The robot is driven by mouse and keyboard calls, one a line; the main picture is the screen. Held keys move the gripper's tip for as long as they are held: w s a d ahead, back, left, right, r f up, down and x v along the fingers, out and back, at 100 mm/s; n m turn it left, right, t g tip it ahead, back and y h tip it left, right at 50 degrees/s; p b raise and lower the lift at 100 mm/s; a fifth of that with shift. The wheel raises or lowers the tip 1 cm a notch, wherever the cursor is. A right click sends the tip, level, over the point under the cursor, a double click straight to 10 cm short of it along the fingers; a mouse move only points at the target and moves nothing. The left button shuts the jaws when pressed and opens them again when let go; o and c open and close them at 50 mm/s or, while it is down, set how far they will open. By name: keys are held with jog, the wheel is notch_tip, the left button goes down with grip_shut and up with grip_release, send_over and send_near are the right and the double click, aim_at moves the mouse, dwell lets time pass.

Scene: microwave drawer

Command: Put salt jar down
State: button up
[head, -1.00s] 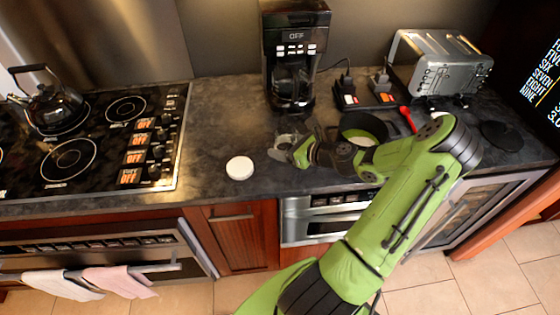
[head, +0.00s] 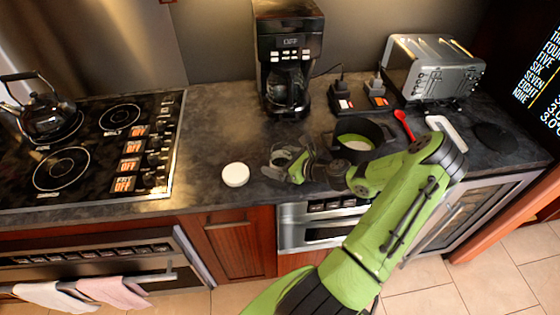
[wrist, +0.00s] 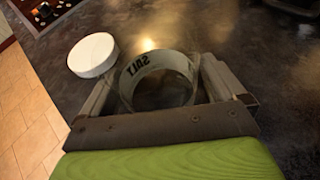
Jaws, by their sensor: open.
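The salt jar (wrist: 160,78) is a clear, open-topped jar with SALT lettering. In the wrist view it stands on the dark counter between the two fingers of my gripper (wrist: 160,92), which is open around it. Whether a finger touches the jar I cannot tell. In the head view my gripper (head: 283,162) is low over the counter, and the jar (head: 282,156) is partly hidden by it. A round white lid (head: 235,174) lies on the counter left of the jar; it also shows in the wrist view (wrist: 93,55).
A coffee maker (head: 287,60) stands behind the jar. A black pot (head: 384,132) with white contents is to the right, with a red spoon (head: 403,124) and a toaster (head: 432,70) beyond. The stove (head: 85,140) is at left. Counter between stove and lid is free.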

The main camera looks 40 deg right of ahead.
jog(key=shift+s+r, duration=0.1)
jog(key=shift+r, duration=0.1)
jog(key=p+v, duration=0.1)
jog(key=v, duration=1.1)
jog(key=shift+f, duration=0.1)
